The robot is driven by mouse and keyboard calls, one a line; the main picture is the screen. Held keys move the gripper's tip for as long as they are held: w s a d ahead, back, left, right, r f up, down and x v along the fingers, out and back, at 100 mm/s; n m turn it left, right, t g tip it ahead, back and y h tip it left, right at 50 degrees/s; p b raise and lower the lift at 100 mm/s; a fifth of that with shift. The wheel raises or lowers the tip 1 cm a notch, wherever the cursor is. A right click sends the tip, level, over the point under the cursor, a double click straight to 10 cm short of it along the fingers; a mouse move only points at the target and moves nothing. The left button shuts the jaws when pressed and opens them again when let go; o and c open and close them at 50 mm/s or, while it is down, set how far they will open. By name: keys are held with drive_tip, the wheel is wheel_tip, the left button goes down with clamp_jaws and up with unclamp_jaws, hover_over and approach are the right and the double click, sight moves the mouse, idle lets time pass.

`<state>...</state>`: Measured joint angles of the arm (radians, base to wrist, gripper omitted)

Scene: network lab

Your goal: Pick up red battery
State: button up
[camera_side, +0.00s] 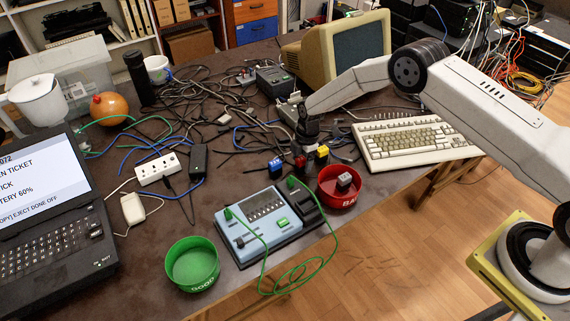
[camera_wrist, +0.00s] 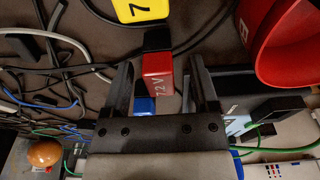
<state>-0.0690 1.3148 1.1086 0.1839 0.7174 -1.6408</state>
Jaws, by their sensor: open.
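The red battery (camera_side: 300,163) stands on the dark table between a blue battery (camera_side: 275,165) and a yellow battery (camera_side: 321,153) in the side view. My gripper (camera_side: 305,138) is just above it. In the wrist view the red battery (camera_wrist: 158,76), with a black end and white marking, shows between the two open fingers of my gripper (camera_wrist: 162,66). I see a gap on each side, and nothing is gripped. The blue battery (camera_wrist: 145,105) shows partly, behind the gripper palm. The yellow battery (camera_wrist: 136,10) lies past the fingertips at the top edge.
A red bowl (camera_side: 325,197) holding a small grey block stands close by at the right. A light blue tester (camera_side: 251,230) with green cables is in front, and a green bowl (camera_side: 190,280) is further left. A keyboard (camera_side: 411,146) is at right. Tangled cables cover the table behind.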

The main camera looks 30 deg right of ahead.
sight(301, 158)
idle(0.4)
clamp_jaws()
drive_tip(key=shift+r, duration=0.2)
drive_tip(key=shift+r, duration=1.35)
drive_tip(key=s+d+r, duration=0.1)
drive_tip(key=s+r, duration=0.9)
drive_tip(key=s, duration=0.4)
drive_tip(key=shift+d, duration=0.15)
